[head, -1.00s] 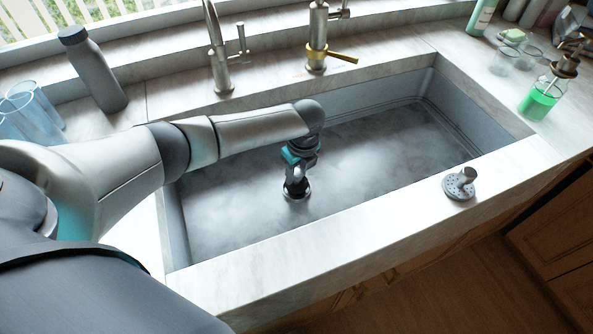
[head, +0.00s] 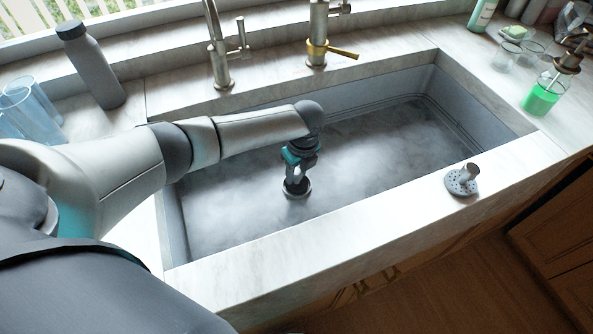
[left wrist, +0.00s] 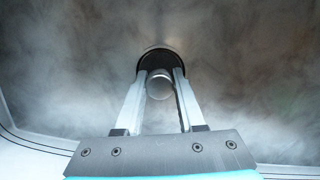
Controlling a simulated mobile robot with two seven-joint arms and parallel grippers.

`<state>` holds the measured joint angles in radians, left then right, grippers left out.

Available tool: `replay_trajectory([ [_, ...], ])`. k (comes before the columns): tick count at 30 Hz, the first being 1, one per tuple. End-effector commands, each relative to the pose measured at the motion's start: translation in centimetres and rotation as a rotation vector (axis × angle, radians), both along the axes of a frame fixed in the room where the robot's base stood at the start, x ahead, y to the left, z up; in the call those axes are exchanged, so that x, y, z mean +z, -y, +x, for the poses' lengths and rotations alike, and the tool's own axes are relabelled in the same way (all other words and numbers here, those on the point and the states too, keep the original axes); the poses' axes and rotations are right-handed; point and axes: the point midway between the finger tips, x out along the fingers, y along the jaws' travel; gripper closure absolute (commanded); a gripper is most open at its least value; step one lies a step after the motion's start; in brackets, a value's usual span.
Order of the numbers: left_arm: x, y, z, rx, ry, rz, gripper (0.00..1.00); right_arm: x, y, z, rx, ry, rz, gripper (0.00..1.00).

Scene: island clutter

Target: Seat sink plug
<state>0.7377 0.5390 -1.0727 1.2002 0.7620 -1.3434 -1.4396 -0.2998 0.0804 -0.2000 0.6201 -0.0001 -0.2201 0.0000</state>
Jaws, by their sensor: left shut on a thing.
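My left gripper (head: 297,182) reaches down into the sink basin (head: 380,150), just over the drain. In the left wrist view the gripper (left wrist: 160,80) is shut on the light round knob of the sink plug (left wrist: 159,88). A dark round shape with a thin rim, the drain area (left wrist: 160,55), lies around and below the fingertips. The gripper and arm hide most of the plug in the head view. I cannot tell whether the plug is fully down in the drain or just above it. My right gripper is not in view.
A grey perforated strainer with a knob (head: 461,182) sits on the front counter edge. Two faucets (head: 221,60) stand behind the basin. A grey bottle (head: 92,65) and clear glasses (head: 30,108) are at left; a green soap bottle (head: 541,95) is at right. The basin's right side is clear.

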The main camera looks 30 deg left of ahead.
Motion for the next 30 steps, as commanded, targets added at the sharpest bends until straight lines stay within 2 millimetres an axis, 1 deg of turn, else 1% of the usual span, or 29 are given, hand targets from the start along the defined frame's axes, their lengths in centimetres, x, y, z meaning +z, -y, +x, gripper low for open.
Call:
replay_trajectory([
  [11, -1.02, 0.05, 0.01, -0.001, 0.001, 0.000, 1.00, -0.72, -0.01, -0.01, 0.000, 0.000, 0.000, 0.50],
  [12, -0.99, 0.05, 0.01, -0.001, 0.001, 0.000, 0.60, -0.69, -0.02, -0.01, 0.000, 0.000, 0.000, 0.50],
  [21, -0.93, 0.03, 0.01, 0.000, 0.000, 0.000, 0.27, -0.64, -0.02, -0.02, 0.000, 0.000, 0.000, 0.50],
  [30, -0.66, 0.04, -0.02, 0.000, 0.000, 0.000, 0.27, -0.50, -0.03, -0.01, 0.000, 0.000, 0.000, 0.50],
])
